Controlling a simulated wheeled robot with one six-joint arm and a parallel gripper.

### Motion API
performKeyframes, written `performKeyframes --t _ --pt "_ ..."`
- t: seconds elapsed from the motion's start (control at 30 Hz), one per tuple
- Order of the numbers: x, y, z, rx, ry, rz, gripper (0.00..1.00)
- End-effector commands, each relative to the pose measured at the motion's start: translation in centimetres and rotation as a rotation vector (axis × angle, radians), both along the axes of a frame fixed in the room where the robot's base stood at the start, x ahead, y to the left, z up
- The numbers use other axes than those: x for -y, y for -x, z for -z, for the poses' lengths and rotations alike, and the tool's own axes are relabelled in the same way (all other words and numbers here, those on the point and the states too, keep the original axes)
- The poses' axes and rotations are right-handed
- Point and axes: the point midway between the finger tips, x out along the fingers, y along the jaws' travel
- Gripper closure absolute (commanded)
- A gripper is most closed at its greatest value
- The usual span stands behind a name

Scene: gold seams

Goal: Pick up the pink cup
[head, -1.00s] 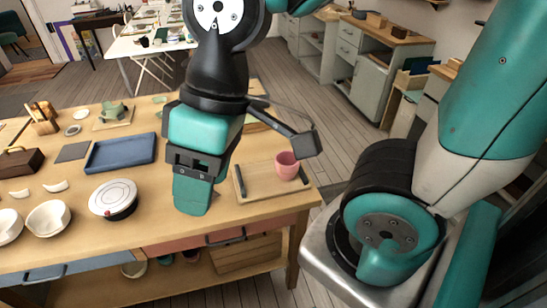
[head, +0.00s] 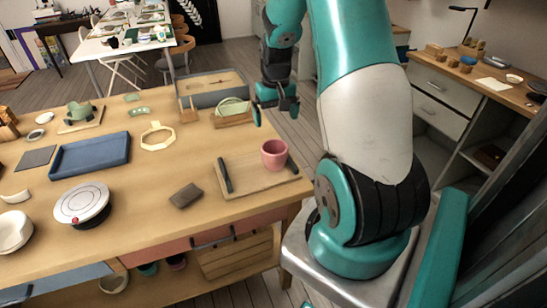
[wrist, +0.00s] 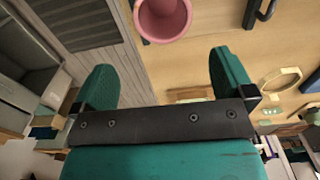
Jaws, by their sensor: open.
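The pink cup (head: 274,155) stands upright on the right part of a wooden tray with two dark handles (head: 245,177), near the table's right end. My gripper (head: 276,107) is open and empty beyond the cup, near the table's far right corner. In the wrist view the cup (wrist: 163,22) is at the top edge, partly cut off, with its opening showing. There it lies past and between the two teal fingers of my gripper (wrist: 165,70), apart from both.
A green piece in a wooden rack (head: 234,108) and a grey box (head: 205,88) stand at the table's far right. A dark block (head: 186,196) lies left of the tray. A blue tray (head: 90,155) and a round white-topped turntable (head: 82,203) are farther left. The table's middle is mostly clear.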

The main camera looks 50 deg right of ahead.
Motion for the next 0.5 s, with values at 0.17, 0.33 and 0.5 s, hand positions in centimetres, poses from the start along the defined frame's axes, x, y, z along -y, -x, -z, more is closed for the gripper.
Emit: performKeyframes --t 0.17,0.33,0.5 --pt "-0.2 0.0 4.1 -0.005 -0.004 -0.003 0.0" --pt "-0.2 0.0 6.8 -0.002 -0.002 -0.003 0.0" --pt "-0.2 -0.1 7.8 0.0 -0.001 -0.004 0.0"
